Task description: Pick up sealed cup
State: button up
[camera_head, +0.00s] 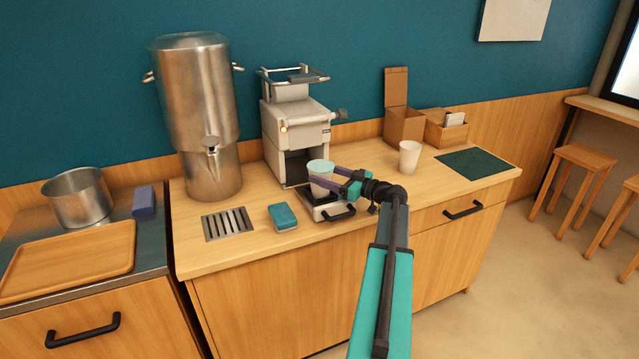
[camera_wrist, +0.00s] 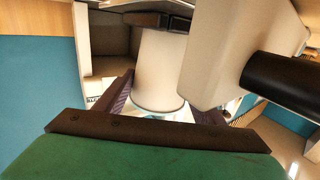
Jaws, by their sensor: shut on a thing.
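The sealed cup (camera_head: 320,178) is white with a pale teal lid. It stands upright at the mouth of the sealing machine (camera_head: 296,128), over its pulled-out tray (camera_head: 327,207). My gripper (camera_head: 335,179) reaches in from the right and is shut on the cup. In the wrist view the cup (camera_wrist: 160,68) sits between the two dark fingers (camera_wrist: 165,100), and the machine's pale body is close beside it. I cannot tell whether the cup's base is still touching the tray.
A steel urn (camera_head: 197,110) stands left of the machine. A teal sponge (camera_head: 283,216) and a drain grille (camera_head: 228,224) lie in front. Right of my gripper are another cup (camera_head: 409,157), wooden boxes (camera_head: 405,125) and a dark green mat (camera_head: 474,163) with bare space.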

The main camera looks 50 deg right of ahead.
jog(key=shift+r, duration=0.2)
jog(key=shift+r+b, duration=0.65)
jog(key=shift+r, duration=0.85)
jog(key=s+d+b, duration=0.1)
jog(key=s+d, duration=0.1)
jog(key=d, duration=0.3)
jog(key=s+d+b, duration=0.1)
jog(key=s+d, duration=0.1)
jog(key=d, duration=0.4)
jog(key=s+d+b, duration=0.1)
jog(key=s+d, duration=0.1)
jog(key=d, duration=0.3)
jog(key=shift+s+d+r+b, duration=0.1)
jog(key=shift+s+d+b, duration=0.25)
